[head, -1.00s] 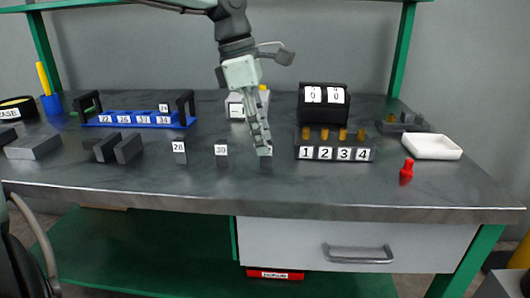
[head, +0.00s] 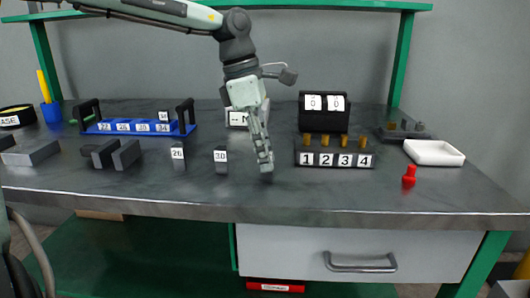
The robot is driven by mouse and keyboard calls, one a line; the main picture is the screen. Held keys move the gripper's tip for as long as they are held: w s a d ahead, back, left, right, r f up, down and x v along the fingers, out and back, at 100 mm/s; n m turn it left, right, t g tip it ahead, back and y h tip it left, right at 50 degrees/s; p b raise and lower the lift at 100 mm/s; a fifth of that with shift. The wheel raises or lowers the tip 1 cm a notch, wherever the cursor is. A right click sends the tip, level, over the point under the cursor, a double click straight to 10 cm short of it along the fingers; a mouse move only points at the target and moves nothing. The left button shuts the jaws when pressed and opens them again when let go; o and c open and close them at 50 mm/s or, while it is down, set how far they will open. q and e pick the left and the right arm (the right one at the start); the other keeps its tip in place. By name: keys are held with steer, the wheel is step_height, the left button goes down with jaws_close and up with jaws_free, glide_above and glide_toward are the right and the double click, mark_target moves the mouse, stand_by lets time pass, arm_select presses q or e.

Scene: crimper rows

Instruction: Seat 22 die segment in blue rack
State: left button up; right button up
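The blue rack (head: 185,128) stands at the back left of the bench, with a row of number labels on its front and dark end posts. One dark segment with a white label (head: 164,116) sits up at its right end. My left gripper (head: 266,168) points down at the bench, right of the segment marked 30 (head: 221,160). A small dark shape shows at its fingertips; no 22 is readable there, and whether the fingers grip it is too small to tell. The segment marked 26 (head: 178,156) stands further left. My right gripper is not in view.
A numbered holder with brass pins (head: 335,160) stands right of my gripper, with a flip counter (head: 324,112) behind. A red piece (head: 409,175) and white tray (head: 434,152) lie at the right. Dark blocks (head: 126,154) lie at the left. The front middle is clear.

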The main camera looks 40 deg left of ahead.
arm_select(q)
jaws_close()
steer(key=shift+r, duration=0.15)
steer(key=shift+w+d+p+v, duration=0.1)
steer(key=shift+d+p+v, duration=0.1)
steer(key=shift+p+v, duration=0.6)
steer(key=shift+w+d+p+v, duration=0.1)
steer(key=shift+d+p+v, duration=0.1)
steer(key=shift+p+v, duration=0.65)
steer(key=shift+r, duration=0.25)
steer(key=shift+b, duration=0.3)
